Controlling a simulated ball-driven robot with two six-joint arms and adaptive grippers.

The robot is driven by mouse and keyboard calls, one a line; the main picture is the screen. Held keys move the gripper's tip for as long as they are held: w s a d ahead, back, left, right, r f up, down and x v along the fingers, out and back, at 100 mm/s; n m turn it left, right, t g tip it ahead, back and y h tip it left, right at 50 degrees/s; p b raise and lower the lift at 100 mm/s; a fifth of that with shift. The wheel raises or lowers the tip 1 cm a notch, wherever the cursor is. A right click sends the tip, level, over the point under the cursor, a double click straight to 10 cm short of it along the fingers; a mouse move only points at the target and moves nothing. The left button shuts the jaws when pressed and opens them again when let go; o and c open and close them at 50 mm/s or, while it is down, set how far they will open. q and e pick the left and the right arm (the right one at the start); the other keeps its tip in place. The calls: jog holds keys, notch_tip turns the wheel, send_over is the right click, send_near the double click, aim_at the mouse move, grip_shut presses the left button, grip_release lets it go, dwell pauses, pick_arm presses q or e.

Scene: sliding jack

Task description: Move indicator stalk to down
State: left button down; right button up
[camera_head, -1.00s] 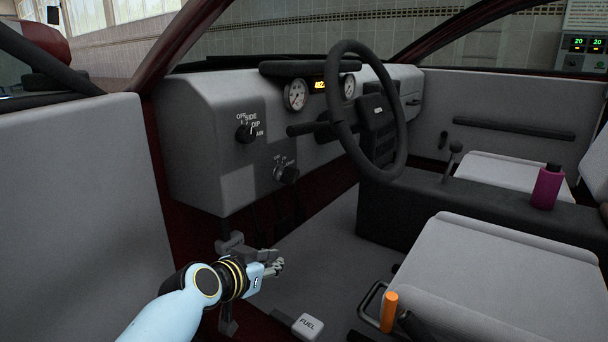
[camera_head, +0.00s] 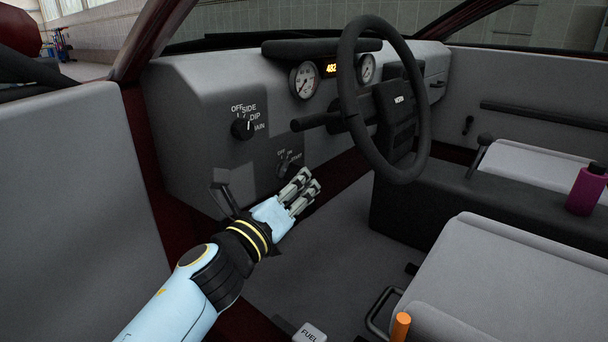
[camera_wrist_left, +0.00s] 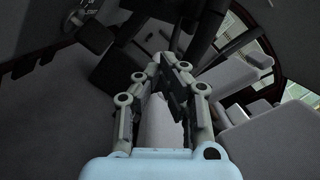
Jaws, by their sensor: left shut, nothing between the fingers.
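The indicator stalk (camera_head: 314,121) is a black rod that sticks out to the left from the steering column, behind the steering wheel (camera_head: 346,80). It looks roughly level, with its free tip towards the left. My left gripper (camera_head: 310,182) is below the stalk and apart from it, in front of the lower dashboard. Its fingers are shut and empty, pointing up and to the right. In the left wrist view the fingers (camera_wrist_left: 170,75) show from behind; I cannot pick out the stalk there for certain. My right gripper is not in view.
The light switch knob (camera_head: 242,127) and the ignition switch (camera_head: 289,167) are on the grey dashboard (camera_head: 195,130), left of the stalk. The driver's seat (camera_head: 500,275) is at the lower right. An orange-topped lever (camera_head: 401,326) stands beside it. Space between wheel and door is open.

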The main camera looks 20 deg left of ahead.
aim_at(304, 129)
pick_arm(q)
jog(key=w+r+p, duration=0.2)
jog(key=w+r, duration=0.2)
jog(key=w, duration=0.4)
jog(key=shift+w+a, duration=0.25)
jog(key=shift+a, duration=0.15)
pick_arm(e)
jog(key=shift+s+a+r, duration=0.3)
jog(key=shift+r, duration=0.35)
pick_arm(q)
jog(key=r+p, duration=0.1)
jog(key=a+r+p, duration=0.1)
jog(key=r+p, duration=0.1)
jog(key=shift+w+a+r, duration=0.15)
jog(key=shift+a+r, duration=0.1)
jog(key=shift+r, duration=0.1)
jog(key=shift+f, duration=0.1)
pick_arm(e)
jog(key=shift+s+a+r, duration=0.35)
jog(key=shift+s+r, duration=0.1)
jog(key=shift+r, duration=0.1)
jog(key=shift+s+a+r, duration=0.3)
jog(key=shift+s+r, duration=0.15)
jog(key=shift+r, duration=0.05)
pick_arm(q)
jog(key=shift+f, duration=0.1)
